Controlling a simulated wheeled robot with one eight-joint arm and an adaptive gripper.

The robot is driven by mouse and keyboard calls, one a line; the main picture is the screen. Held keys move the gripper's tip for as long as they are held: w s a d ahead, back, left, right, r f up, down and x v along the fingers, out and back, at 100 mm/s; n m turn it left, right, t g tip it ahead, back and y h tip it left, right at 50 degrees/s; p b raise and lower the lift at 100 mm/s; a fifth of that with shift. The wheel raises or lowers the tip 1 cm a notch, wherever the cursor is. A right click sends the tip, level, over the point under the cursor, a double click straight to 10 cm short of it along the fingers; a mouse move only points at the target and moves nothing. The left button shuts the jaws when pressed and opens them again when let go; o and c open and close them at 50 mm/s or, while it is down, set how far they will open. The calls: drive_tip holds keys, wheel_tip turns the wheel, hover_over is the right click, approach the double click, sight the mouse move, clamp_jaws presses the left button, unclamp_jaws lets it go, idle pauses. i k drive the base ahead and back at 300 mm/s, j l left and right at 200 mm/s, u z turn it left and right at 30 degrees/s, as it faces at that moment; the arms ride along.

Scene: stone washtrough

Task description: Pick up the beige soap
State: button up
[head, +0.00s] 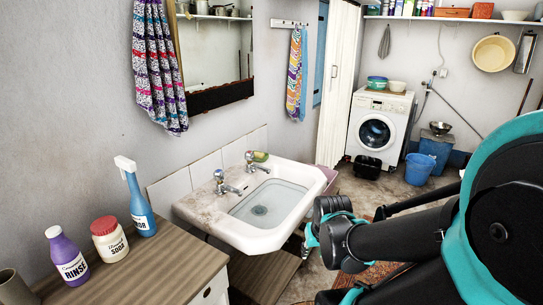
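In the head view, a white washbasin (284,211) stands against the wall with water in its bowl and two taps. A small yellow-green item (261,157) lies on the back ledge by the far tap; it may be a soap or a sponge, and I cannot tell which. I cannot make out a clearly beige soap. My gripper (310,238) is at the right side of the basin, low and close to its outer rim. Its fingers are mostly hidden by the arm and small in view, so its opening cannot be judged.
A wooden counter (165,262) at the front left holds a purple bottle (66,256), a soda jar (109,240) and a blue spray bottle (139,205). A mirror (216,55) and a patterned towel (160,65) hang above. A washing machine (378,128) and blue bucket (419,168) stand behind.

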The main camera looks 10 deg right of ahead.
sight(260, 155)
drive_tip(key=i+l+z, duration=0.55)
drive_tip(key=i+z, duration=0.2)
drive_tip(key=i+l+z, duration=0.15)
drive_tip(key=i, duration=0.35)
drive_tip(key=i+l+z, duration=0.15)
drive_tip(key=i, duration=0.4)
drive_tip(key=i+u, duration=0.2)
drive_tip(key=u, duration=0.15)
drive_tip(key=i+u, duration=0.2)
drive_tip(key=u, duration=0.15)
drive_tip(key=i+l+u, duration=0.3)
drive_tip(key=k+j, duration=0.1)
